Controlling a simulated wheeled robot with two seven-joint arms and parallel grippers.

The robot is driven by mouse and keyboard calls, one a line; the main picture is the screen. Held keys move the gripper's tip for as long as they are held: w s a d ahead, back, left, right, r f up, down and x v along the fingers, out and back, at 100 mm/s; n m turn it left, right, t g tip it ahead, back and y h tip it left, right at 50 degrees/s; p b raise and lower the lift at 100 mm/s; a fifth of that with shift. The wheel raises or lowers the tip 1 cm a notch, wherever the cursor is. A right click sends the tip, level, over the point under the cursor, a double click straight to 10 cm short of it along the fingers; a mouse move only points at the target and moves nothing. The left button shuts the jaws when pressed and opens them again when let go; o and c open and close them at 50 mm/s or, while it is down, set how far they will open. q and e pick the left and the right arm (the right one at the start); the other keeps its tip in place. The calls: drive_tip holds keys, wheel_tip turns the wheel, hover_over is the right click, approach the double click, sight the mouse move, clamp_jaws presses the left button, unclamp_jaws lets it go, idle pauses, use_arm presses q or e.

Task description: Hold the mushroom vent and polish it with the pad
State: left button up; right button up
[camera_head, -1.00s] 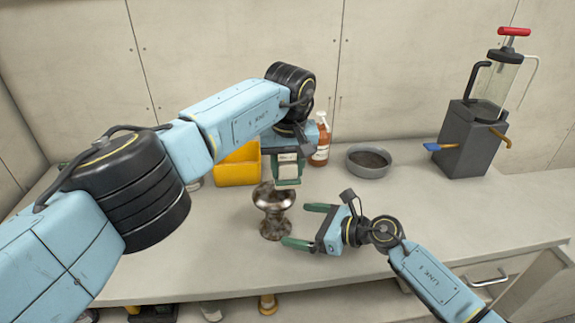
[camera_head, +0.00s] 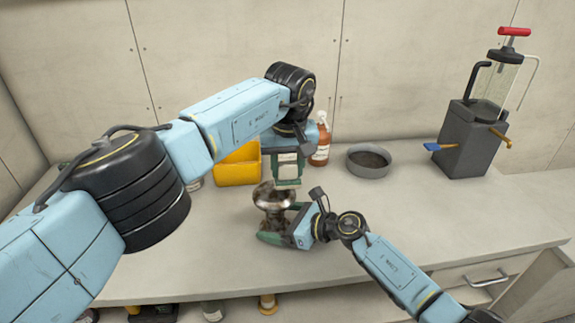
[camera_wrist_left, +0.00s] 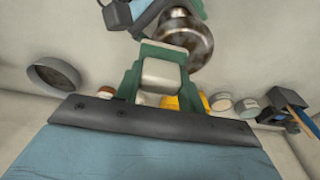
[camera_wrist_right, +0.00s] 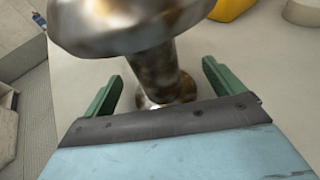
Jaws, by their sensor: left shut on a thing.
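The mushroom vent (camera_head: 272,197), a tarnished metal piece with a wide cap and narrower stem, stands upright on the counter. It also shows in the left wrist view (camera_wrist_left: 187,40) and close up in the right wrist view (camera_wrist_right: 155,60). My left gripper (camera_head: 288,182) is shut on the pale polishing pad (camera_wrist_left: 161,77), just behind and above the vent's cap. My right gripper (camera_head: 277,222) is open, low at the vent, with its green fingers on either side of the stem. In the right wrist view gaps show between the fingers (camera_wrist_right: 160,85) and the stem.
A yellow bin (camera_head: 238,168) and an orange-brown bottle (camera_head: 321,145) stand behind my left gripper. A grey bowl (camera_head: 368,161) is right of them. A grey pump unit (camera_head: 470,140) stands at the right. The counter's right front is clear.

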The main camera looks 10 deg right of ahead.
drive_tip(key=c, duration=1.5)
